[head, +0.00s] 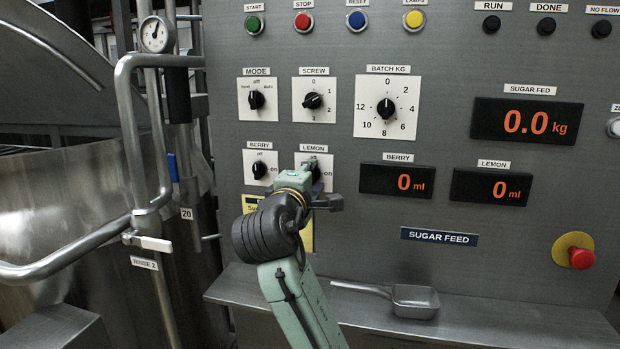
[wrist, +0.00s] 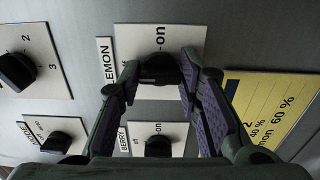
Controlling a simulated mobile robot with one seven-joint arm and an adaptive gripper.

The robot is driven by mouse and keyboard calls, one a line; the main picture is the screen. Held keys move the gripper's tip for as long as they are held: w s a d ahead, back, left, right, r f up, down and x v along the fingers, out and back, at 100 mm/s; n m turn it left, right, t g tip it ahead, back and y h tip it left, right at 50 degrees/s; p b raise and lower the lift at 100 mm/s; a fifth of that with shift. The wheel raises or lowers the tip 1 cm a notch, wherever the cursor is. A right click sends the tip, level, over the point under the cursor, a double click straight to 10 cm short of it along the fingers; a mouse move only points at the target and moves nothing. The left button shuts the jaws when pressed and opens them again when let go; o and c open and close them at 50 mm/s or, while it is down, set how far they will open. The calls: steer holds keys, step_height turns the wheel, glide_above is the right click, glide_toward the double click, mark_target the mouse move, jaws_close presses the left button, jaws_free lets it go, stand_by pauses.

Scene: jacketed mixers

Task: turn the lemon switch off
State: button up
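The lemon switch is a black knob on a white plate (head: 327,162), labelled off at the top and on at the right. In the head view my gripper (head: 318,185) hides most of this switch. The wrist view is turned sideways. There the lemon knob (wrist: 160,69) sits between my gripper's two fingertips (wrist: 160,75), one on each side. The fingers stand apart; I cannot tell whether their pads touch the knob. The knob's pointing direction is not clear.
The berry switch (head: 260,169) is close to the left of the lemon switch, with the screw knob (head: 312,101) above. A yellow card (wrist: 265,105) lies below the switches. A metal scoop (head: 415,300) rests on the ledge. A pipe rail (head: 128,130) stands at left.

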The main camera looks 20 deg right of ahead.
steer(key=o, duration=0.4)
steer(key=shift+o, duration=0.2)
steer(key=v, duration=1.2)
